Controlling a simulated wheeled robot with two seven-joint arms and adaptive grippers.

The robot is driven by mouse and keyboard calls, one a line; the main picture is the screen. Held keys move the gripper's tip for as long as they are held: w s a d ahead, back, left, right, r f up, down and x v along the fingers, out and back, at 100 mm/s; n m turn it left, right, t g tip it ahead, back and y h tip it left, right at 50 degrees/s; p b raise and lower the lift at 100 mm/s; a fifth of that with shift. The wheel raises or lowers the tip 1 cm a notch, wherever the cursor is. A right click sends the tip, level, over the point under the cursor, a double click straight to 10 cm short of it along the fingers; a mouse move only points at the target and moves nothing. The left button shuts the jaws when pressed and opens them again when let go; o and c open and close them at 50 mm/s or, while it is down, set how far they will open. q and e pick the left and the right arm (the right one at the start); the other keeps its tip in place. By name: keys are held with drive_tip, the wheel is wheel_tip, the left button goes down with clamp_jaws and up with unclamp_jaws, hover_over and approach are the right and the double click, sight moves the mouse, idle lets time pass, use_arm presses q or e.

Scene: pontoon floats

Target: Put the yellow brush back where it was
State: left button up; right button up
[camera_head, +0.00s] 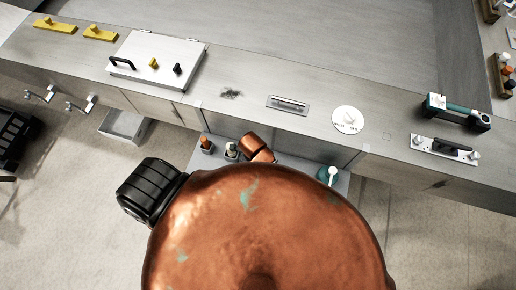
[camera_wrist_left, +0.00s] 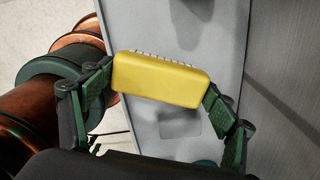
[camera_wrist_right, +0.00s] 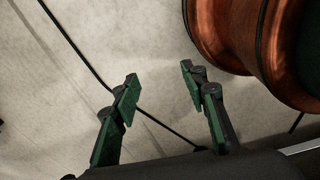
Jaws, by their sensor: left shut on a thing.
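In the left wrist view, my left gripper (camera_wrist_left: 161,92) is shut on the yellow brush (camera_wrist_left: 160,80), one finger at each end. The brush is a rounded yellow block. A row of pale bristles shows along its far edge. It is held over a grey surface (camera_wrist_left: 185,20); the gap between them is hard to judge. In the right wrist view, my right gripper (camera_wrist_right: 159,74) is open and empty above the pale floor. Neither gripper nor the brush can be made out in the head view, where my copper body covers the lower middle.
A long metal counter (camera_head: 210,75) crosses the head view. On it are a white lidded panel (camera_head: 185,50), a dark smudge (camera_head: 231,94), a round white plate (camera_head: 347,120) and two yellow pieces (camera_head: 55,25). A lower grey shelf (camera_head: 343,184) holds small bottles (camera_head: 207,145).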

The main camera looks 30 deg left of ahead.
use_arm(q)
drive_tip(key=w+f, duration=0.2)
drive_tip(key=shift+d+f, duration=0.35)
drive_tip(key=shift+w+f, duration=0.25)
drive_tip(key=shift+w, duration=0.05)
wheel_tip(320, 180, down, 2)
drive_tip(key=shift+f, duration=0.6)
drive_tip(key=o, duration=1)
use_arm(e)
drive_tip(key=shift+w+a, duration=0.2)
drive_tip(key=shift+w, duration=0.75)
drive_tip(key=shift+d, duration=0.1)
